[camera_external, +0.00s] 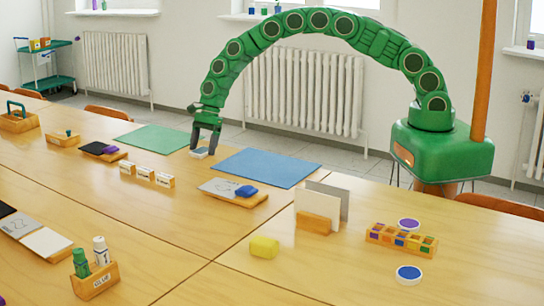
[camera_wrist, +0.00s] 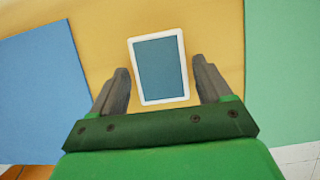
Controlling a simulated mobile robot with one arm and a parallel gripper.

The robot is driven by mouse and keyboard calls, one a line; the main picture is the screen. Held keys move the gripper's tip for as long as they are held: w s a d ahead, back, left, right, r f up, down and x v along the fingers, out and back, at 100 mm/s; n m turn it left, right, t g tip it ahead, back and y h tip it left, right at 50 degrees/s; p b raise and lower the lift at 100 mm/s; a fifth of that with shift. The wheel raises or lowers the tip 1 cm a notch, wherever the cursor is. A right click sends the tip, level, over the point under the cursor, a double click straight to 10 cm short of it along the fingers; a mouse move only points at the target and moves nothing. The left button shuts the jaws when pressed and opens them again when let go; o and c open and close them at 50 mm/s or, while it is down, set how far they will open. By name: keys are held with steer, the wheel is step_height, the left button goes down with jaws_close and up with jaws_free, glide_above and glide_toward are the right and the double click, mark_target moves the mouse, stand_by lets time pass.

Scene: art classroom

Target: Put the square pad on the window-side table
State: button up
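The square pad (camera_external: 199,154) has a white rim and a blue-grey face. It lies on the wooden tabletop (camera_external: 262,207) of the far row, nearest the radiators, between a green sheet and a blue sheet. My gripper (camera_external: 204,149) points down at it. In the wrist view the pad (camera_wrist: 160,68) shows whole between the two grey fingertips of my gripper (camera_wrist: 161,80). The fingers are spread, with a gap on each side of the pad, and hold nothing. I cannot tell the exact height of the fingertips above the table.
The blue sheet (camera_external: 266,167) and green sheet (camera_external: 152,138) lie flat beside the pad. Small labelled blocks (camera_external: 146,174), a tray with a blue item (camera_external: 232,191), a card stand (camera_external: 317,217), a yellow block (camera_external: 264,246) and round pads (camera_external: 409,274) stand nearer. Bare wood lies between.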

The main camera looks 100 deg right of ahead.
steer(key=shift+o, duration=0.7)
steer(key=v, duration=1.2)
steer(key=s+a+r+n+g, duration=0.3)
steer(key=s+a+r+n, duration=1.1)
steer(key=s+a+r, duration=0.65)
steer(key=s+a+n+g+h, duration=0.1)
steer(key=s+n, duration=0.5)
steer(key=s, duration=1.1)
steer(key=s+a+n+g+h, duration=0.1)
steer(key=s+a+n, duration=0.3)
steer(key=s, duration=1.4)
steer(key=n+h, duration=0.1)
steer(key=n, duration=0.2)
steer(key=shift+r, duration=0.35)
